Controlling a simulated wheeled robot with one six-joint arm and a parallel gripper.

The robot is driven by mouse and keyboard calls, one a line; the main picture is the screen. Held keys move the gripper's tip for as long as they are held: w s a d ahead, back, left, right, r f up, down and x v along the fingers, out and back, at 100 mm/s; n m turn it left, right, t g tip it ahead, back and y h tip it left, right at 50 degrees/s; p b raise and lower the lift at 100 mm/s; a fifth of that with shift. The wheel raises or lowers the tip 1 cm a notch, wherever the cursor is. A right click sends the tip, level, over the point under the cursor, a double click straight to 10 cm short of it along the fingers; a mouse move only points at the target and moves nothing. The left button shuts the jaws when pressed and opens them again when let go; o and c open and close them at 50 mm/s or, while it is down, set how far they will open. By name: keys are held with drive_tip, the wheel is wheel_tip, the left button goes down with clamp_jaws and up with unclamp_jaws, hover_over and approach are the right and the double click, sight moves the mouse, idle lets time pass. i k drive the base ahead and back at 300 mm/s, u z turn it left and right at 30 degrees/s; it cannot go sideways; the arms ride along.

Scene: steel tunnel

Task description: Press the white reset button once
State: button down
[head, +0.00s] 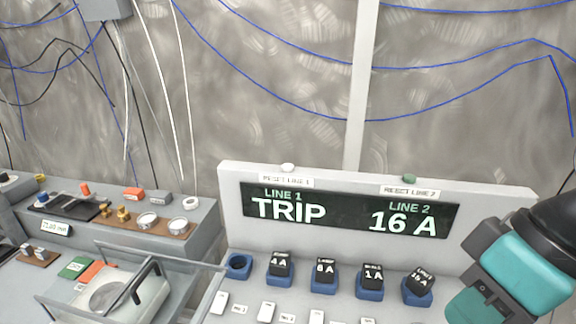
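The white reset button (288,168) is a small round cap on the top edge of the grey panel (232,190). A label below it seems to read RESET LINE 1. The panel's dark display (350,212) shows LINE 1 TRIP on its left and LINE 2 16 A on its right. Part of my teal and black arm stands at the lower right, in front of the panel's right end and well apart from the white button. The fingers of my gripper do not show.
A green button (409,180) sits further right on the same edge, above a second reset label. Below the display are several black plugs in blue sockets (280,279) and one empty blue socket (238,266). A wire-framed tray (180,252) and a grey console (205,217) stand left.

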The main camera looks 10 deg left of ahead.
sight(287, 167)
drive_tip(key=k, duration=0.65)
drive_tip(key=u, duration=0.65)
drive_tip(key=i, duration=1.05)
drive_tip(key=z, duration=0.2)
